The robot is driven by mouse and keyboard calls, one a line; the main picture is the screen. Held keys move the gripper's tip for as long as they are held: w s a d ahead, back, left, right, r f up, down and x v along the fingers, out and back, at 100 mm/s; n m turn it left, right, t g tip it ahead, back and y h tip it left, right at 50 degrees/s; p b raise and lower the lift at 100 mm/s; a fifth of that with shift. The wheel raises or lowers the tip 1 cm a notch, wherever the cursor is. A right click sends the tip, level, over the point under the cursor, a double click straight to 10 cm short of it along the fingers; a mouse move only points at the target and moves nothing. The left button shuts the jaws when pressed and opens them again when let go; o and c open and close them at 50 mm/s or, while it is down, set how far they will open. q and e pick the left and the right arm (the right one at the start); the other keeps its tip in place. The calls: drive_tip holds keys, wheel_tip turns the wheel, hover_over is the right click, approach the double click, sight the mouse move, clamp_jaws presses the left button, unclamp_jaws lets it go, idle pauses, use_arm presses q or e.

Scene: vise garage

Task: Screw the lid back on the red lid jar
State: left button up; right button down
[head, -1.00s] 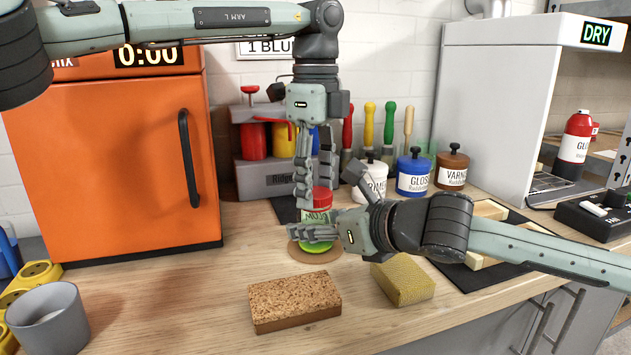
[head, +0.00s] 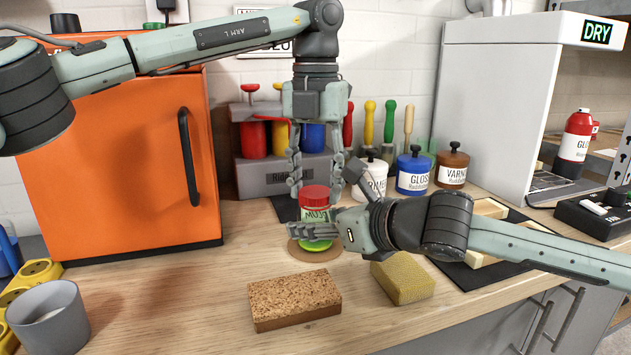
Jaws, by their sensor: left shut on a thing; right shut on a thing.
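The jar (head: 316,214) has a pale label and a green lower part. It stands upright on a round brown mat (head: 297,250) on the bench. Its red lid (head: 315,193) sits on top; I cannot tell how tight it is. My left gripper (head: 315,190) points straight down from above, shut on the red lid with one finger on each side. My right gripper (head: 318,232) comes in from the right, low and level, shut on the jar's body. Its near finger covers part of the jar's front, and its far finger is mostly hidden.
A cork block (head: 294,296) and a yellow sponge (head: 403,280) lie in front. An orange oven (head: 110,165) stands left, a grey cup (head: 47,315) front left. Paint pots (head: 414,173) and a tool rack (head: 262,180) stand behind. The bench left of the jar is clear.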

use_arm(q)
drive_tip(key=m, duration=1.2)
drive_tip(key=shift+f+m, duration=0.1)
drive_tip(key=shift+m, duration=0.3)
drive_tip(key=m, duration=1.1)
drive_tip(key=o, duration=1.4)
wheel_tip(320, 180, up, 12)
drive_tip(key=shift+r, duration=0.1)
